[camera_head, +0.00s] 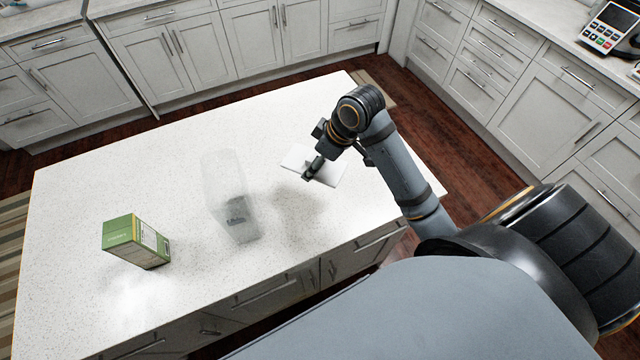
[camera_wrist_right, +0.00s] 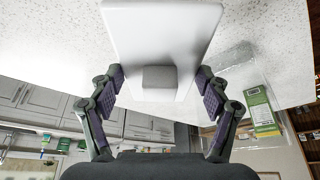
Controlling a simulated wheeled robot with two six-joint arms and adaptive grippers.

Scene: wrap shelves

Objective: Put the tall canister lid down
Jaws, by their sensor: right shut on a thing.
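The white rectangular lid (camera_head: 331,174) is held over the right part of the island, with a soft shadow below and left of it. My right gripper (camera_head: 312,170) is shut on the lid. In the right wrist view, the lid (camera_wrist_right: 160,30) spreads out from between the fingers, and its grey block-like grip (camera_wrist_right: 160,78) lies between the finger pads. The tall clear canister (camera_head: 226,190) stands on the island left of the lid, its top uncovered. It also shows faintly in the right wrist view. My left gripper is in neither view.
A green box (camera_head: 136,241) stands on the white island top (camera_head: 90,195), left of the canister. The counter is bare behind the canister and around the lid. Cabinets line the back and right, and a card terminal (camera_head: 608,27) sits at upper right.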

